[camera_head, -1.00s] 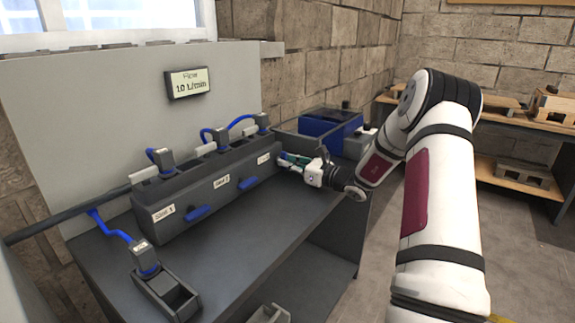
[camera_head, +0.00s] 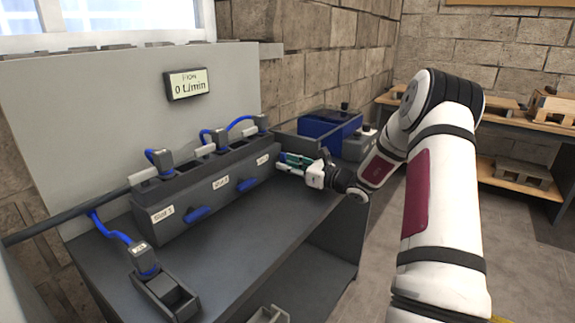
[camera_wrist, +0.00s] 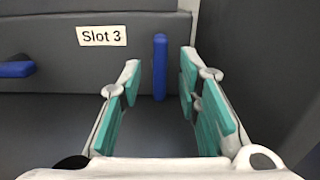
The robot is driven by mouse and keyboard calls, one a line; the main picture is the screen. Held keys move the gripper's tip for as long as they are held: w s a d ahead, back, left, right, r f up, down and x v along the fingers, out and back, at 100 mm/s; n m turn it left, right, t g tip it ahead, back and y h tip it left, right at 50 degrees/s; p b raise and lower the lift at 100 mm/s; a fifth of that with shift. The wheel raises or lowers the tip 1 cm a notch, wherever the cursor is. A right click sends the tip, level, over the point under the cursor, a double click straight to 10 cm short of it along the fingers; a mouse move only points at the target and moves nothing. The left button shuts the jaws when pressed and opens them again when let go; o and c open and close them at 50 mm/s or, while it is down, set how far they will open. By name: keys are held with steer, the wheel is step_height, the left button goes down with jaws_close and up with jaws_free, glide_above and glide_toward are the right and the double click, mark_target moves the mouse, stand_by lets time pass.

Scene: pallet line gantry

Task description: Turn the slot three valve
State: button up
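The slot three valve is a blue handle (camera_wrist: 160,58) below and right of the "Slot 3" label (camera_wrist: 102,36) on a dark grey block (camera_head: 160,232). The handle stands upright in the wrist view. My gripper (camera_wrist: 160,85) is open, with its teal-padded fingers on either side of the handle and visible gaps to both. In the head view my gripper (camera_head: 287,162) is at the right end of the block and hides the slot three handle. The slot two handle (camera_head: 247,185) and slot one handle (camera_head: 197,215) lie roughly sideways.
Grey plugs with blue hoses sit on top of the block; another plug (camera_head: 145,259) stands in a holder on the table. A blue bin (camera_head: 330,128) is behind my gripper.

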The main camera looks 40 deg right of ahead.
steer(key=v, duration=1.1)
steer(key=shift+s, duration=0.2)
steer(key=shift+r, duration=0.1)
